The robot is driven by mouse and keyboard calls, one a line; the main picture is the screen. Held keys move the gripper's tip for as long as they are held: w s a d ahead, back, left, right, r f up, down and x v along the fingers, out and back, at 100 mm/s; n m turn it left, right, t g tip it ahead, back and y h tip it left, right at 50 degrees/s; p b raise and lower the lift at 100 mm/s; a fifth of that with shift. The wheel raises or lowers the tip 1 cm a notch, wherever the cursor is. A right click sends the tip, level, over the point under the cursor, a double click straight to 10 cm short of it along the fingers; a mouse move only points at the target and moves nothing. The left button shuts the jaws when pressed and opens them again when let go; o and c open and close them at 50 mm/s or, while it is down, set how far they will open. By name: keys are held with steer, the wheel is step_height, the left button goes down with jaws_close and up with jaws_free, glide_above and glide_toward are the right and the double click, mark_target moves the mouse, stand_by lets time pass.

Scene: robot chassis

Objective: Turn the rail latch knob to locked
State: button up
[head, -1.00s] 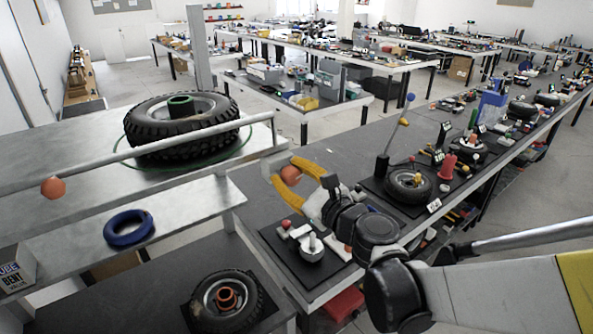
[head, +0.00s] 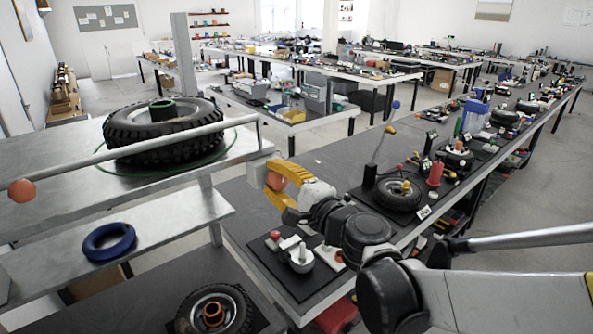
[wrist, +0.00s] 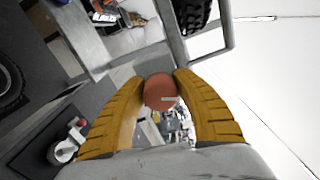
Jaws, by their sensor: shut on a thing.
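An orange-red ball knob (head: 276,180) sits between the yellow fingers of my gripper (head: 272,182), beside the right end of the metal rail (head: 180,137). In the wrist view the ball (wrist: 160,91) is held between both fingertips (wrist: 160,88), one on each side. My gripper is shut on it. A pale grey block (head: 257,172) shows just behind the fingers; what joins the knob to the rail is hidden. A second orange ball (head: 22,190) caps the rail's left end. No locked or unlocked marking can be read.
A large tyre (head: 125,137) lies on the metal bench behind the rail. A blue ring (head: 109,241) lies on the lower shelf. A smaller wheel (head: 236,312) is at the front. Black boards with knobs and a wheel (head: 399,193) fill the long table under and beyond my arm.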

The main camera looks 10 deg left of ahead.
steer(key=shift+n+b, duration=0.4)
steer(key=shift+n, duration=1.6)
steer(key=shift+c, duration=0.2)
steer(key=o, duration=1.2)
steer(key=v, duration=1.2)
steer(key=shift+s, duration=0.1)
